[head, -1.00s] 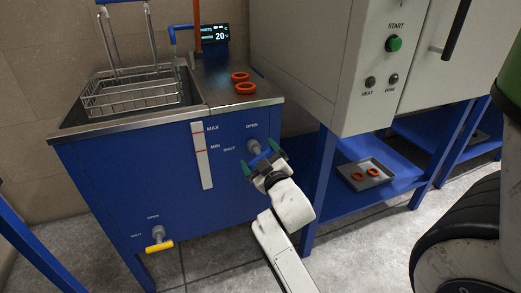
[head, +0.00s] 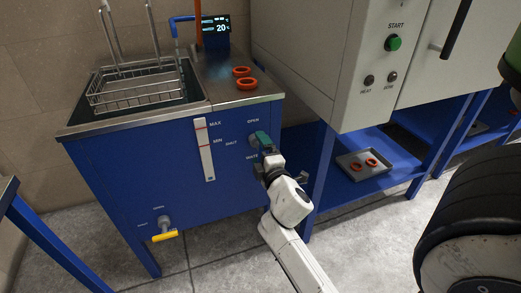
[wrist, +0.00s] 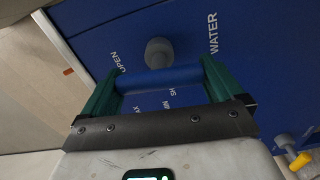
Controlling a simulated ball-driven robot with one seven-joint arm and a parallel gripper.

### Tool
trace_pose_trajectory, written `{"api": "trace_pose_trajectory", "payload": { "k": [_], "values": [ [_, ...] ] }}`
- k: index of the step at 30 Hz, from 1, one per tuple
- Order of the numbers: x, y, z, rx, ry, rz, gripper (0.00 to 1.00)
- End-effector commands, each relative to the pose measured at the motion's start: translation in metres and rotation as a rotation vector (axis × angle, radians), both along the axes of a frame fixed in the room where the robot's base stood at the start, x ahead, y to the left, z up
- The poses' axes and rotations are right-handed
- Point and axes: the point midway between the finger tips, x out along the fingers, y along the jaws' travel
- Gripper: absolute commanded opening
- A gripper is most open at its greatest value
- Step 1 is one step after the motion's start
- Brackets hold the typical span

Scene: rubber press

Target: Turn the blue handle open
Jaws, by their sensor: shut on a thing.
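The blue handle (wrist: 160,78) is a short bar on a grey round valve stem (wrist: 158,53) on the blue tank's front panel. In the wrist view its ends meet the two green fingers of my gripper (wrist: 158,88), which is shut on it. In the head view my gripper (head: 263,143) is against the panel just below the OPEN label, right of the SHUT label. There the fingers and wrist mostly hide the handle. In the wrist view OPEN reads to the left of the stem, WATER to the right, and SHUT is partly covered by the bar.
A yellow-handled valve (head: 165,236) sits low on the tank (head: 110,170). A wire basket (head: 137,88) and orange rings (head: 245,83) are on top. The press cabinet (head: 310,75) overhangs at right, above a tray (head: 363,184) of rings. Floor is clear in front.

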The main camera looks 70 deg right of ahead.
Motion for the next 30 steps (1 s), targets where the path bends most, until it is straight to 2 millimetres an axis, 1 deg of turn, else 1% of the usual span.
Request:
{"api": "trace_pose_trajectory", "payload": {
  "k": [10, 25, 26, 27, 30],
  "values": [
    [0.0015, 0.0012, -0.0010, -0.075, 0.089, 0.004, 0.64],
    [0.0013, 0.0011, -0.0014, -0.085, 0.101, 0.003, 0.64],
    [0.0013, 0.0011, -0.0014, -0.085, 0.101, 0.003, 0.97],
    [0.0012, 0.0010, -0.0014, -0.085, 0.101, 0.003, 1.00],
    [0.0009, 0.0007, -0.0013, -0.084, 0.100, 0.002, 1.00]
  ]
}}
